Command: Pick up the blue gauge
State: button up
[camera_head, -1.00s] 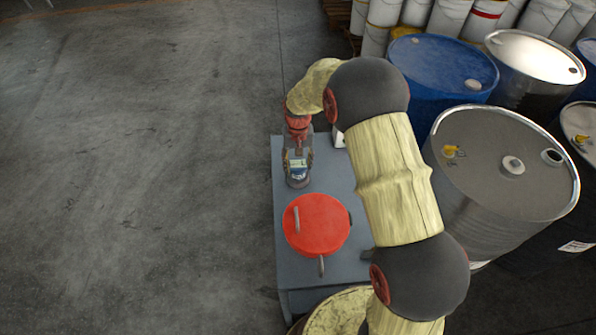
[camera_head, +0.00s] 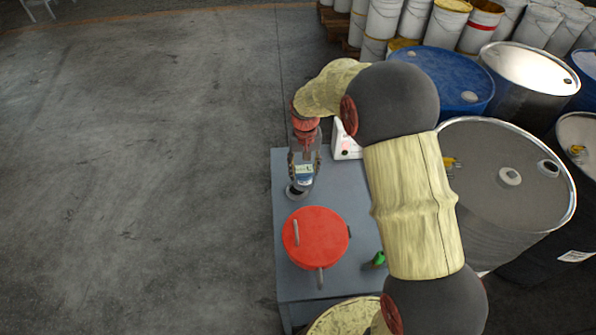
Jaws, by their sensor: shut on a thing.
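The blue gauge (camera_head: 305,174) is small, with a pale display face and a blue part. It is held between the fingers of my gripper (camera_head: 304,170), which points down over the far left part of the grey table (camera_head: 345,199). A small dark round piece with a light rim (camera_head: 296,192) lies on the table just below the gauge. The gauge appears raised a little above it, but the gap is hard to judge. The fingers hide the gauge's sides.
A red round lid or pot (camera_head: 315,237) with handles stands nearer on the table. Drums (camera_head: 505,200) crowd the right side; open floor (camera_head: 140,180) lies left.

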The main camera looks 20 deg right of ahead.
jog(key=s+d+r+p, duration=0.2)
jog(key=s+d+r, duration=0.35)
jog(key=s, duration=0.35)
notch_tip(320, 180, up, 12)
jog(key=p, duration=0.7)
jog(key=shift+s+p, duration=0.25)
jog(key=shift+p, duration=0.05)
jog(key=shift+a+f, duration=0.1)
jog(key=shift+f, duration=0.05)
